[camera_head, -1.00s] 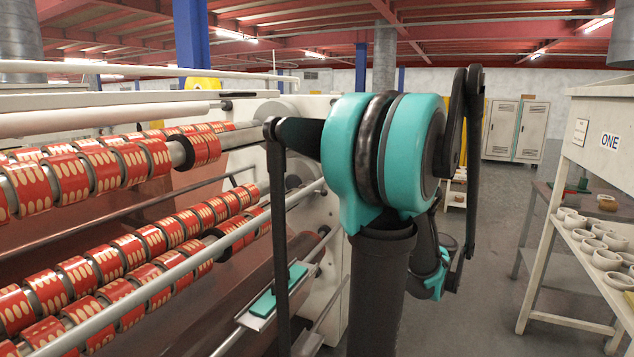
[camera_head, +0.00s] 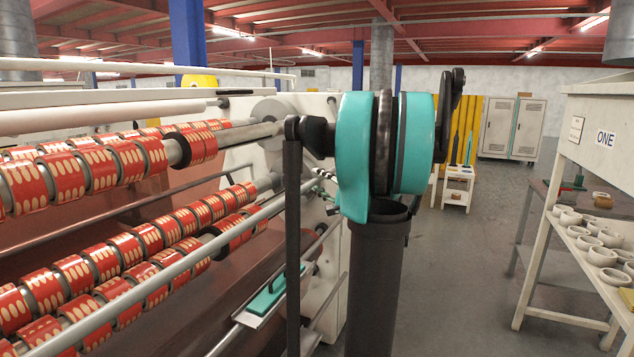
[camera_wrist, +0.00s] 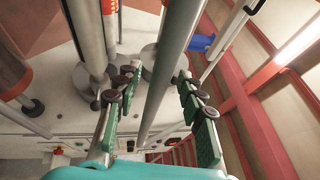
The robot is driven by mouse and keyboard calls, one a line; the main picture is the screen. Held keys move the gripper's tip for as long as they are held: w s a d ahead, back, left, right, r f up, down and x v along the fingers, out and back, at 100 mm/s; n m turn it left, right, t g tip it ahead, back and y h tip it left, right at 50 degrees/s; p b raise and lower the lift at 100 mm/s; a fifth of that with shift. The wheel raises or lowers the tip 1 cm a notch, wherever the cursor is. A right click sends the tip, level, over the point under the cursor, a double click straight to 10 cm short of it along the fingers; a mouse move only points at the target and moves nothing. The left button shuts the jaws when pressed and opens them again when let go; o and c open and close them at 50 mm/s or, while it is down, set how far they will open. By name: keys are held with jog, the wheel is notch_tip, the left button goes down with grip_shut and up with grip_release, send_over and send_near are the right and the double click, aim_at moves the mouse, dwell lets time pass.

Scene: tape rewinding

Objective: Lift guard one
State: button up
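My gripper (camera_wrist: 156,76) is open in the wrist view, with a green finger on each side. A grey metal bar (camera_wrist: 172,55) passes through the space between the fingers in the picture; I cannot tell whether they touch it. In the head view a long grey bar (camera_head: 165,275) runs slantwise in front of the lower tape rolls, and a white rail (camera_head: 130,66) spans the top of the machine. No label shows which of these is guard one. My gripper is mostly or wholly hidden behind my arm in the head view.
Red-and-cream tape rolls (camera_head: 62,180) sit on shafts at left. A green-topped bar (camera_head: 272,291) lies low on the machine. A rack marked ONE (camera_head: 562,200) with white rings stands at right. The grey floor (camera_head: 455,290) between is clear. Cabinets (camera_head: 511,128) stand behind.

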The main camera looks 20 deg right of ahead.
jog(key=shift+w+a+r, duration=0.1)
jog(key=shift+w+a, duration=0.1)
jog(key=shift+w, duration=0.3)
grip_shut()
